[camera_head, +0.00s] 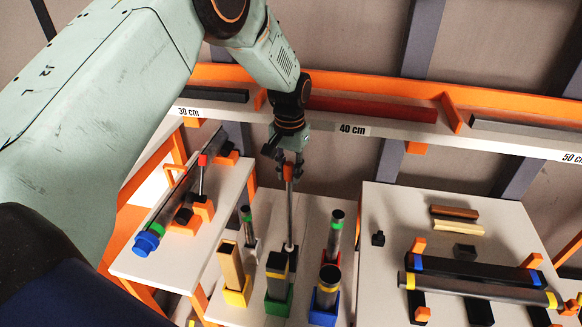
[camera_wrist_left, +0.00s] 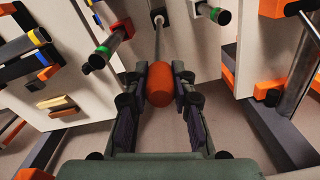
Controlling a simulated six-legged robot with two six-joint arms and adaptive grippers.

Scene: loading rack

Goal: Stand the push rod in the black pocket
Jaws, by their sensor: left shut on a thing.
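The push rod (camera_head: 290,215) is a thin grey metal rod with an orange handle. It hangs nearly upright below my left gripper (camera_head: 288,174). In the left wrist view the orange handle (camera_wrist_left: 160,87) sits between the two fingers of my left gripper (camera_wrist_left: 160,92), which is shut on it. The rod's lower end is at the black pocket (camera_wrist_left: 157,14), a small dark square block on the white board. I cannot tell whether the tip is inside the pocket or just above it. My right gripper is not in view.
A rack shelf (camera_head: 390,130) runs behind. A panel with bars (camera_head: 385,215) lies right.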

